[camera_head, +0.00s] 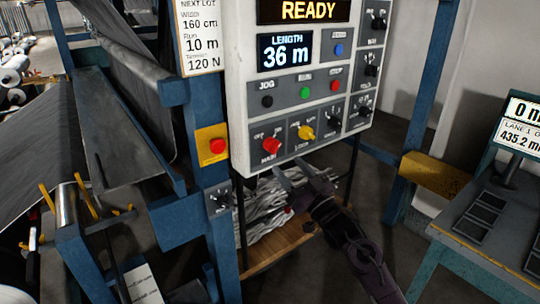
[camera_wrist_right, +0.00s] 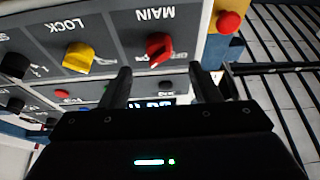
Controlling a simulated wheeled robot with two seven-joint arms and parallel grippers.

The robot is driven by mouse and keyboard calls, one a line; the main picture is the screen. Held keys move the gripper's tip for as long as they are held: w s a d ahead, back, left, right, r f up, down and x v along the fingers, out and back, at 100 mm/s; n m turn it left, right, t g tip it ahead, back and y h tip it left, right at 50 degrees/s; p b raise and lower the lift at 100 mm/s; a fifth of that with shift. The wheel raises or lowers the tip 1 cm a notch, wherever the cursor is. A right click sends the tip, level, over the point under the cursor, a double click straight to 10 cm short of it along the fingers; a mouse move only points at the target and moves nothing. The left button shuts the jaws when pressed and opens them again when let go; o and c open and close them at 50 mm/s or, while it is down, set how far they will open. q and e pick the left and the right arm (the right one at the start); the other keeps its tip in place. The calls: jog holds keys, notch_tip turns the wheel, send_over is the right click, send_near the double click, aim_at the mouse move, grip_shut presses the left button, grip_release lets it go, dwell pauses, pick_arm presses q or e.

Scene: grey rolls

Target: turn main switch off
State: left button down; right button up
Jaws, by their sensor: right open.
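The main switch is a red rotary knob (camera_head: 271,146) at the lower left of the control panel (camera_head: 237,110), above the label MAIN. The red knob also shows in the right wrist view (camera_wrist_right: 159,47), upside down, with the MAIN label beside it. My right gripper (camera_head: 293,172) is just below the panel's lower edge in the head view, apart from the knob. In the right wrist view its two fingers (camera_wrist_right: 158,82) are spread with nothing between them, and the red knob appears beyond the gap. My left gripper is out of view.
A yellow LOCK knob (camera_head: 306,132) sits right of the red one. A red push button on a yellow plate (camera_head: 217,145) is on the blue post to the left. A black knob (camera_head: 219,197) is below it. A lane console (camera_head: 490,200) stands at the right.

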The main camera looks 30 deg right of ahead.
aim_at(275, 150)
jog(key=p+x, duration=0.2)
jog(key=x, duration=0.4)
jog(key=shift+w, duration=0.35)
jog(key=c, duration=1)
